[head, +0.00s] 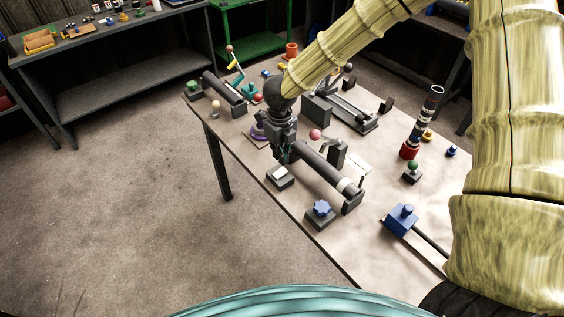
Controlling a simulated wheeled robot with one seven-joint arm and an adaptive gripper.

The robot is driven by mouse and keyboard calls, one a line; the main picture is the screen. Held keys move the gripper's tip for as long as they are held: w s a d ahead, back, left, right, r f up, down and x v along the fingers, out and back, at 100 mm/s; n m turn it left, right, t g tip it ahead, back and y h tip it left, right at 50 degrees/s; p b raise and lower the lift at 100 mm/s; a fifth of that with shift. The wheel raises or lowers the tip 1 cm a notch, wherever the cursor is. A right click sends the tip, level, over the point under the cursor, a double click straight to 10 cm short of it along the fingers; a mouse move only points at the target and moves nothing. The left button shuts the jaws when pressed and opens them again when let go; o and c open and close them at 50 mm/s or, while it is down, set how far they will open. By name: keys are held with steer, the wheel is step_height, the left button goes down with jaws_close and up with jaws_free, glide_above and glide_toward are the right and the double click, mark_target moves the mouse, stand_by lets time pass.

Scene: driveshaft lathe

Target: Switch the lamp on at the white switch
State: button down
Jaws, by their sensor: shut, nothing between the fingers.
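A white switch (279,173) sits on a small dark base near the table's front left edge. My gripper (284,158) points down just above and behind the switch, with its fingers together and nothing visible between them. I cannot tell whether the fingertips touch the switch. I cannot make out which thing is the lamp, or whether it is lit.
A dark shaft (322,168) lies in supports right of my gripper. A blue star knob (321,208) stands on a dark block nearer the front. A pink ball knob (315,134) is close behind. A purple ring (259,132) lies left of my gripper.

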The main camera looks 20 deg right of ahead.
steer(key=shift+s+a+r+b, duration=0.15)
steer(key=shift+r+b, duration=0.1)
steer(key=shift+r, duration=0.7)
steer(key=shift+w+a+r+b, duration=0.1)
steer(key=shift+r+b, duration=0.2)
steer(key=shift+r, duration=0.7)
steer(key=shift+s+a+r+b, duration=0.15)
steer(key=shift+r+b, duration=0.1)
steer(key=shift+r, duration=0.7)
